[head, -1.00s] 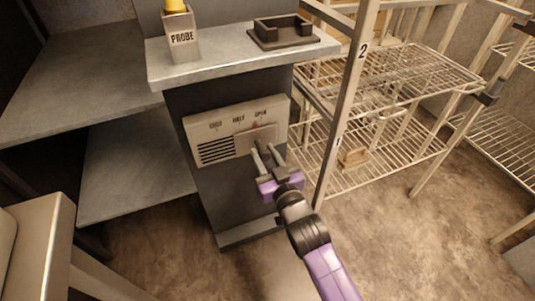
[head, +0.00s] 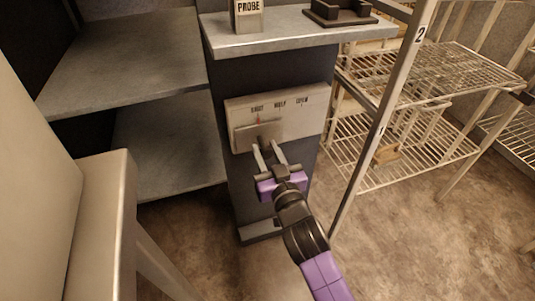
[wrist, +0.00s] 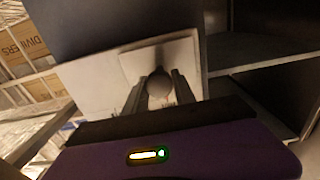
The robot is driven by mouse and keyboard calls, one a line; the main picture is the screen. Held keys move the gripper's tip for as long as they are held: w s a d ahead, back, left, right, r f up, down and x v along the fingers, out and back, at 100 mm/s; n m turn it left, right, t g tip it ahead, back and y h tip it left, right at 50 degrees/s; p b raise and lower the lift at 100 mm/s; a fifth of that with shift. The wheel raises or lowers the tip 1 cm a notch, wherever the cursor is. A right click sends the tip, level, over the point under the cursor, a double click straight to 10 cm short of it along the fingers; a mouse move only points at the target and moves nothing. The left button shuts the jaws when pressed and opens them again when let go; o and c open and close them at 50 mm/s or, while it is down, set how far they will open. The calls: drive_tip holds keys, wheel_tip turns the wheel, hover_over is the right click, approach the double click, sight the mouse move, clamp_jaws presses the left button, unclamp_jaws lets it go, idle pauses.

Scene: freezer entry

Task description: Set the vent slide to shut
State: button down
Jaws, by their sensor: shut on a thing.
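The vent panel (head: 312,119) is a pale plate on the dark pillar, marked SHUT, HALF and OPEN from left to right. Its slide (head: 243,137) is a flat plate at the left end, with a red pointer below the SHUT mark. The slide covers the slots. My gripper (head: 268,151) is shut on the slide's dark knob, which shows between the fingers in the wrist view (wrist: 160,87). The slide plate also shows in the wrist view (wrist: 140,62), behind the knob.
A counter (head: 290,37) above the panel bears the PROBE holder (head: 248,14) and a dark cradle (head: 340,12). A wire rack (head: 400,150) stands to the right, with its upright post (head: 385,110) near the pillar. Grey shelves (head: 130,70) are to the left.

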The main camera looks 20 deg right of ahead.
drive_tip(key=shift+a, duration=0.35)
drive_tip(key=c, duration=1.1)
unclamp_jaws()
drive_tip(key=shift+o, duration=0.2)
drive_tip(key=shift+s+d, duration=0.1)
drive_tip(key=shift+s, duration=0.1)
drive_tip(key=s+p, duration=0.2)
drive_tip(key=s, duration=0.5)
drive_tip(key=shift+s, duration=0.25)
